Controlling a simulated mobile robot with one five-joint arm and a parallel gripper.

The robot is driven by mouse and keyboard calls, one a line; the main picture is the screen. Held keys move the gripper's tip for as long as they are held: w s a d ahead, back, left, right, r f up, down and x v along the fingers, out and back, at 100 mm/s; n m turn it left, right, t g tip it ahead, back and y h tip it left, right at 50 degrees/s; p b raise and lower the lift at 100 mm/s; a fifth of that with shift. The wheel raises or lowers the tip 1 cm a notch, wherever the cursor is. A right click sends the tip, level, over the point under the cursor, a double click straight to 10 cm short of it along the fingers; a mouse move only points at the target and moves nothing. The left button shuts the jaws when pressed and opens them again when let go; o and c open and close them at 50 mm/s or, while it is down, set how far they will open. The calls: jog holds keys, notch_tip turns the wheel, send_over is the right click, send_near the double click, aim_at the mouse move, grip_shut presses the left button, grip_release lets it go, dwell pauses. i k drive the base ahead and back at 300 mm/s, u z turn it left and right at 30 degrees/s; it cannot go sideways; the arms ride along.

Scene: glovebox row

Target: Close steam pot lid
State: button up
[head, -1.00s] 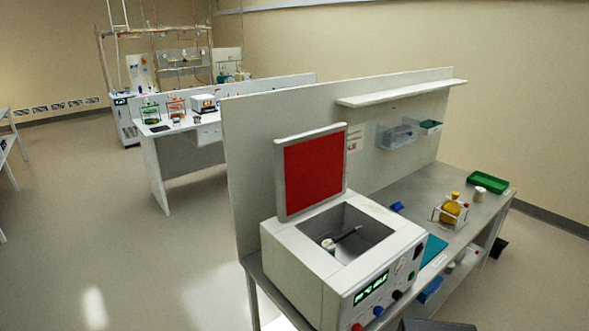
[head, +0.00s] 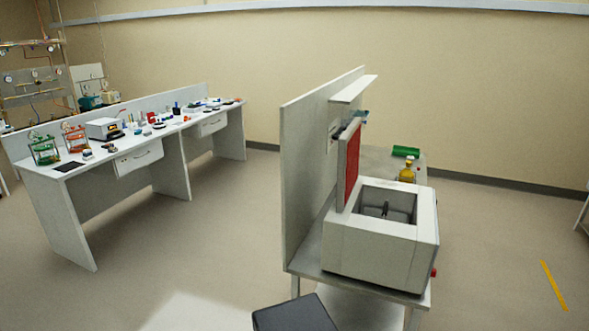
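The steam pot (head: 375,252) is a white box with an open grey well on top, standing at the near end of a bench. Its lid (head: 350,165) stands upright along the left edge of the box, with a red inner face turned to the right. A dark object (head: 386,209) shows inside the well. My gripper is not seen in the head view.
The bench (head: 318,262) has a tall panel (head: 302,190) along its left side. A green tray (head: 406,151) and a yellow flask (head: 407,172) stand farther back. Another white bench (head: 82,200) is at left. The floor between is clear.

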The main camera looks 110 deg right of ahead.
aim_at(348, 142)
jog(key=z, duration=0.05)
jog(key=i, duration=0.55)
jog(key=z, duration=1.35)
jog(key=k, duration=0.15)
jog(key=z, duration=2.9)
jog(key=i, duration=1)
jog(key=z, duration=0.15)
